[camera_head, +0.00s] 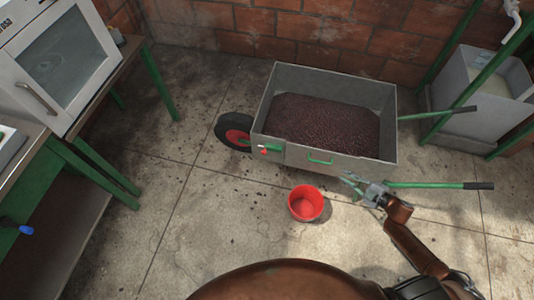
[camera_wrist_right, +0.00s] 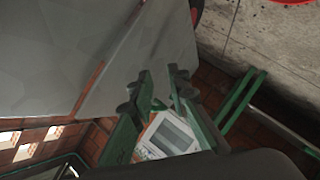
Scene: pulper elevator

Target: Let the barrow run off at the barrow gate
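The grey metal barrow (camera_head: 388,146) stands on the floor, filled with dark red-brown small pieces (camera_head: 322,125). On its near wall are a green bar handle (camera_head: 320,159) and a small red knob (camera_head: 264,151) near the front wheel. I cannot tell whether the gate is open; nothing is seen running out. My right gripper (camera_head: 352,184) is open and empty, near the barrow's near right corner, apart from the green bar. In the right wrist view its fingers (camera_wrist_right: 160,74) are apart beside a grey surface (camera_wrist_right: 60,50). My left gripper is not in view.
A red bucket (camera_head: 306,203) stands on the floor in front of the barrow. The barrow's black-gripped handles (camera_head: 478,185) reach out right. A grey tank (camera_head: 480,100) stands right, and a white oven (camera_head: 58,62) sits on a green-legged table left. Floor left of the bucket is clear.

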